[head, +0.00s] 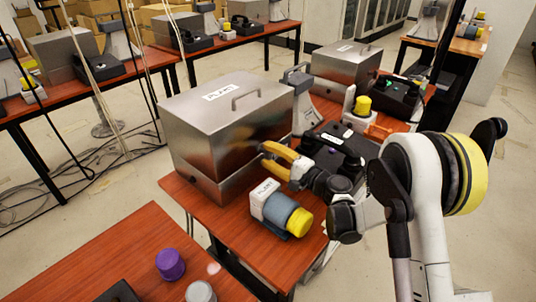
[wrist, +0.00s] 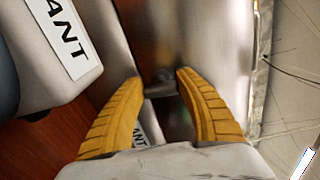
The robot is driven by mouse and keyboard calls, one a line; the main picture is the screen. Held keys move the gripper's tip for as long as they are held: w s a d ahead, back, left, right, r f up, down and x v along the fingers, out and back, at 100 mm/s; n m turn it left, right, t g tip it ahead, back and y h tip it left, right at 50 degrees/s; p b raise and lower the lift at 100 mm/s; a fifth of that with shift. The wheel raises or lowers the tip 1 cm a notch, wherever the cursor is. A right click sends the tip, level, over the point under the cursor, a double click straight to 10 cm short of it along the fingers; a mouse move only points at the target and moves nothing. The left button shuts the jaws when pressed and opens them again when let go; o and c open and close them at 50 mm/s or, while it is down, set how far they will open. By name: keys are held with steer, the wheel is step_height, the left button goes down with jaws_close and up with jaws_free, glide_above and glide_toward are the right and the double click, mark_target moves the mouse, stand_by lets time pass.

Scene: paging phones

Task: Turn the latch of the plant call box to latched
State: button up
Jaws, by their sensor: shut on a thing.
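The plant call box (head: 205,130) is a large brushed-metal box with a handle and a white label on its lid, at the near end of the red-brown table. Its lid looks closed. My gripper (head: 268,157) reaches the box's front face from the right, its yellow fingers at the metal. In the wrist view my gripper (wrist: 160,80) has its two ridged yellow fingers on either side of a small grey latch (wrist: 162,90), shut on it. The latch is hidden in the head view, and its exact angle is hard to tell.
A white and grey unit with a yellow cap (head: 282,208) stands close beside my gripper; its PLANT label shows in the wrist view (wrist: 62,40). A black phone (head: 335,150) and a second metal box (head: 345,65) stand farther along the table.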

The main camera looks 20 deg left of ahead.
steer(key=shift+n, duration=0.6)
steer(key=o, duration=1.2)
steer(key=v, duration=1.2)
